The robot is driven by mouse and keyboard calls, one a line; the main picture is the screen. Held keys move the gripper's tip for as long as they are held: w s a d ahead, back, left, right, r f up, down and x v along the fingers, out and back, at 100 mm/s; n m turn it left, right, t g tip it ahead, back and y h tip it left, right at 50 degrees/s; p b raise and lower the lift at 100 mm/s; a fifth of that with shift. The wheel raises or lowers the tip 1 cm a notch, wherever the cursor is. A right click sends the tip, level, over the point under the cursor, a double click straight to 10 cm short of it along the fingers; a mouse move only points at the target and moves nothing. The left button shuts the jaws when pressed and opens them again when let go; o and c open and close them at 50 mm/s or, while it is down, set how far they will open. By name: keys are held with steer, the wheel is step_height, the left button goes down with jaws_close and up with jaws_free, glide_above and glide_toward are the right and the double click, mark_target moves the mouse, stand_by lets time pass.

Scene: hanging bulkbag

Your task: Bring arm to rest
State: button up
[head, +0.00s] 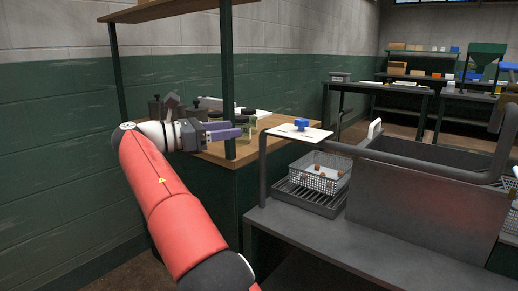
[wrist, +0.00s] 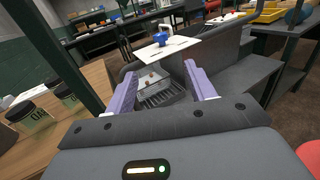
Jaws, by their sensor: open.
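My red arm reaches up and forward at the left of the head view. My gripper (head: 224,135) has purple fingers and points right, beside the dark shelf post, over the edge of the wooden bench. In the wrist view my gripper (wrist: 160,88) shows its two purple fingers wide apart, with nothing held between them. Beyond the fingers are a wire basket (wrist: 153,80) and a white board (wrist: 165,46) with a blue item (wrist: 178,41) on it.
The wooden bench (head: 222,155) carries jars (head: 243,122) and has a dark post (head: 227,80). At right stand a grey sink (head: 425,190), a pipe rail, the basket (head: 318,178) holding small brown items, and a white board (head: 300,132). Further tables stand behind.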

steer(key=d+f+m+g+y, duration=0.1)
steer(key=d+m+y, duration=0.25)
steer(key=d, duration=1.15)
steer(key=s+d+f+m+g+y, duration=0.1)
steer(key=s+d+f+m+y, duration=0.1)
steer(key=s+d, duration=0.15)
steer(key=s+d+f+m+y, duration=0.1)
steer(key=s+d+f+y, duration=0.15)
steer(key=d, duration=0.25)
steer(key=s+f+m+y, duration=0.4)
steer(key=s+f+m, duration=0.4)
steer(key=s, duration=0.5)
steer(key=s+f+m+y, duration=0.4)
steer(key=s+f+m, duration=0.4)
steer(key=s+f, duration=0.3)
steer(key=s, duration=0.3)
steer(key=shift+d+f, duration=0.2)
steer(key=shift+f, duration=0.15)
